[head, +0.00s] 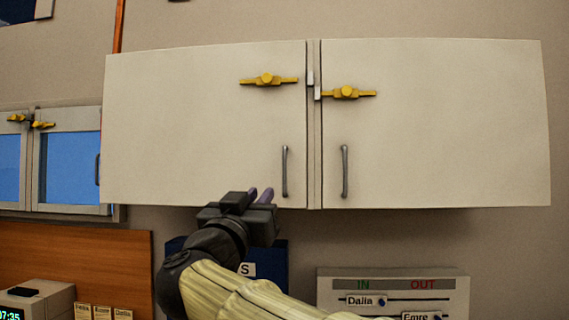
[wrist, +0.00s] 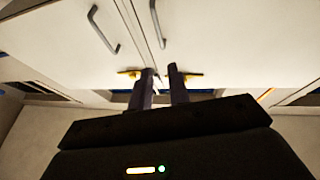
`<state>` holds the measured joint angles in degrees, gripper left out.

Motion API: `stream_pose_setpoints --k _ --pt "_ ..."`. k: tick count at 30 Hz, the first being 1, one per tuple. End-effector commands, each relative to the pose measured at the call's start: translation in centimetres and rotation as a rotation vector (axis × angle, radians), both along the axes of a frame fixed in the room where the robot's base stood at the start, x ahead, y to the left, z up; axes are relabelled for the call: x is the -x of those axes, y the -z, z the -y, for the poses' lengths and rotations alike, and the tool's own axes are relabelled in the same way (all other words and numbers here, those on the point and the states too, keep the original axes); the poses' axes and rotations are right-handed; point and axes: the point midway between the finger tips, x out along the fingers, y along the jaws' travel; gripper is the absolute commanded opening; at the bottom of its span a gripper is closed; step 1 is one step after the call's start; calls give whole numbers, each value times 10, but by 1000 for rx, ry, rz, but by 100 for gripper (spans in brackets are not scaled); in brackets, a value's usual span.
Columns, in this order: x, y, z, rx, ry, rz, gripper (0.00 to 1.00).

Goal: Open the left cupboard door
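The left cupboard door (head: 200,125) is a cream panel and looks shut. Its grey vertical bar handle (head: 285,172) is near its lower right corner, and a yellow latch (head: 268,79) sits near its top right. My gripper (head: 260,192) is in front of the door's lower edge, just left of and below the handle, apart from it in the picture. The wrist view seems upside down; there the handle (wrist: 157,22) shows above my gripper (wrist: 160,70). Its two fingers stand apart with nothing between them. The exact distance to the door is unclear.
The right cupboard door (head: 440,125) is shut, with its own handle (head: 344,172) and yellow latch (head: 348,92). A blue-paned cabinet (head: 70,118) is on the left. An IN/OUT board (head: 393,300) and a dark blue item (head: 277,262) are below.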

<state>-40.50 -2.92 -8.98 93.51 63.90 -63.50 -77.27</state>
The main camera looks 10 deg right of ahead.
Motion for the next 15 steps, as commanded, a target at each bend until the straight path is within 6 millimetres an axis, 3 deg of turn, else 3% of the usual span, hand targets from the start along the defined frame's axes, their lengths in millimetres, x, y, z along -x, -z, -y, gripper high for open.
stream_pose_setpoints --k 10,15 --pt "-2 0 1 2 1 -1 18" --pt "-14 -7 7 4 3 -3 18"
